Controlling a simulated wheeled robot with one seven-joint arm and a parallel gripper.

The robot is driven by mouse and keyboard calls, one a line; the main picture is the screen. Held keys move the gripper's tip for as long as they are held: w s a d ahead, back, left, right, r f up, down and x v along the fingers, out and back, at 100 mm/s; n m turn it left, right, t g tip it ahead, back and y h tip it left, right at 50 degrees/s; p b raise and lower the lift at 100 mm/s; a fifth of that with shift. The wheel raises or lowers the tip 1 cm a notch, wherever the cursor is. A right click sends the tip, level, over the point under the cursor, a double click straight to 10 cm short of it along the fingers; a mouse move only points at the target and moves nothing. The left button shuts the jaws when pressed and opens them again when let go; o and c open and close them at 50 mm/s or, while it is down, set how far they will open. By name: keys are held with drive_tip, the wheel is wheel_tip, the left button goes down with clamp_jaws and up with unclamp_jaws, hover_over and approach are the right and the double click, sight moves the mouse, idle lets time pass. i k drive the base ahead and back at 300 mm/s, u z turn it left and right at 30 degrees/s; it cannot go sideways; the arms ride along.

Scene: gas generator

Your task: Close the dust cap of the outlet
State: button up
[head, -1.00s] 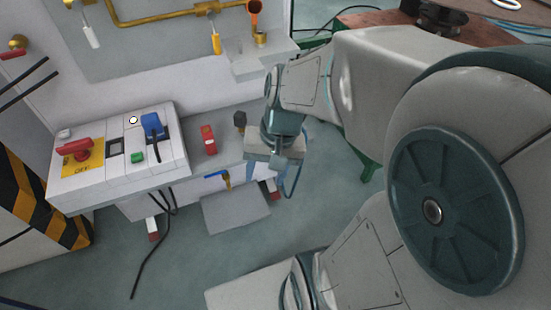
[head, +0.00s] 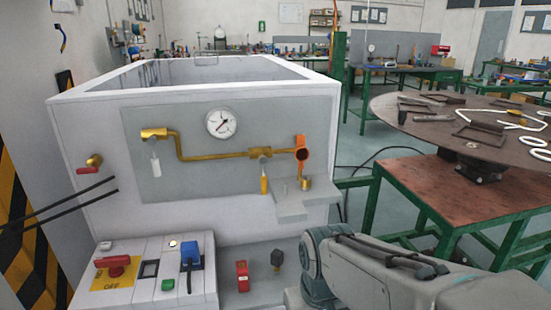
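The gas generator is a white box (head: 80,150) with a grey front panel (head: 190,120). A brass pipe (head: 205,156) runs across the panel and ends at the right in an orange round part (head: 302,148), which looks like a cap with a dark hollow. A short brass fitting (head: 305,183) stands just below it on a small grey ledge (head: 300,205). I cannot tell for sure which part is the outlet. My arm comes in at the lower right, below the ledge. My gripper is not visible in the head view.
A pressure gauge (head: 221,123) is on the panel. A control box (head: 140,270) with a red switch (head: 115,265) and a blue plug-like part (head: 190,257) is at the lower left. A round table (head: 470,110) stands at the right. Black cables (head: 60,208) stick out at the left.

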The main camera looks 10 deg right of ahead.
sight(302, 153)
drive_tip(key=k, duration=0.5)
drive_tip(key=u, duration=1.8)
drive_tip(key=i, duration=1.2)
drive_tip(key=z, duration=2.4)
drive_tip(key=i, duration=0.5)
drive_tip(key=z, duration=0.05)
